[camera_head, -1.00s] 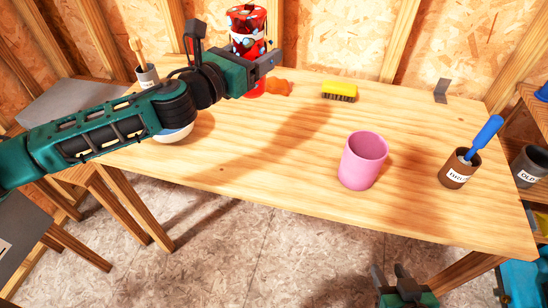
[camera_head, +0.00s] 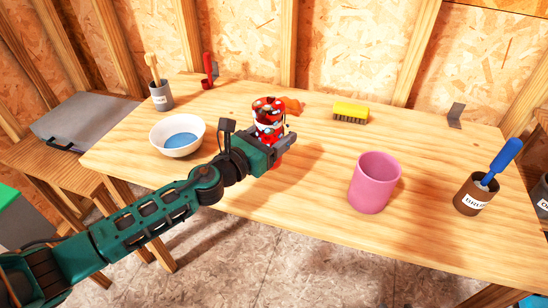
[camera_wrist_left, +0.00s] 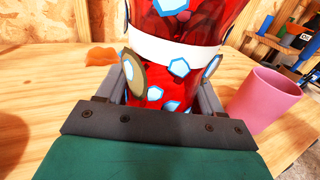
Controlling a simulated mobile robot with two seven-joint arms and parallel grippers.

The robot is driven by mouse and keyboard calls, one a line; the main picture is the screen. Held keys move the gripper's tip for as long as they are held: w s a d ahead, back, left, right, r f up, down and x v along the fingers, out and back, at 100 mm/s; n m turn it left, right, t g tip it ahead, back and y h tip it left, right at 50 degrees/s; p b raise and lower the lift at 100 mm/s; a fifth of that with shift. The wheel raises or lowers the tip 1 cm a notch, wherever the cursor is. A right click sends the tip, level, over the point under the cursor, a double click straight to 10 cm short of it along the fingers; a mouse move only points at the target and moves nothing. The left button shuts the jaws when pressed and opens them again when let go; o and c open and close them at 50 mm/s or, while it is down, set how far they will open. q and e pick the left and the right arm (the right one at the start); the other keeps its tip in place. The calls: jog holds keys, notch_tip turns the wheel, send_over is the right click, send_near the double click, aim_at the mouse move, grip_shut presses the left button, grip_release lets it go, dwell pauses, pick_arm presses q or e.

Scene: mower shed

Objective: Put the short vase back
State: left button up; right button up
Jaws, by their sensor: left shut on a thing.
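The short vase (camera_head: 268,112) is red glass with pale blue and white patches and a white band. My left gripper (camera_head: 280,146) is shut on it near the middle of the table. In the left wrist view the vase (camera_wrist_left: 178,50) stands upright between the two fingers, its lower part partly hidden by the gripper. Whether its base touches the table (camera_head: 310,185) cannot be told. My right gripper does not show in the head view now.
A pink pot (camera_head: 374,185) stands right of the vase. A white bowl (camera_head: 177,150) with blue inside is left. An orange lump (camera_head: 293,106) and a yellow brush (camera_head: 350,112) lie behind. A brown pot (camera_head: 472,197) with a blue-handled tool stands at the right. The table's front middle is clear.

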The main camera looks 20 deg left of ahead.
pick_arm(q)
notch_tip(320, 180, down, 5)
jog(key=b, duration=0.3)
jog(key=shift+r, duration=0.2)
jog(key=shift+f, duration=0.15)
jog(key=o, duration=1.3)
jog(key=shift+f, duration=0.1)
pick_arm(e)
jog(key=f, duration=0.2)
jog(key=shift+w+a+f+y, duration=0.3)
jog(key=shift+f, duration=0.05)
pick_arm(q)
jog(key=shift+r, duration=0.25)
jog(key=b+v, duration=0.2)
jog(key=v, duration=0.8)
jog(key=shift+s+a+f, duration=0.1)
jog(key=shift+s+f, duration=0.05)
jog(key=shift+s, duration=0.1)
jog(key=shift+s+a, duration=0.35)
jog(key=shift+s, duration=0.3)
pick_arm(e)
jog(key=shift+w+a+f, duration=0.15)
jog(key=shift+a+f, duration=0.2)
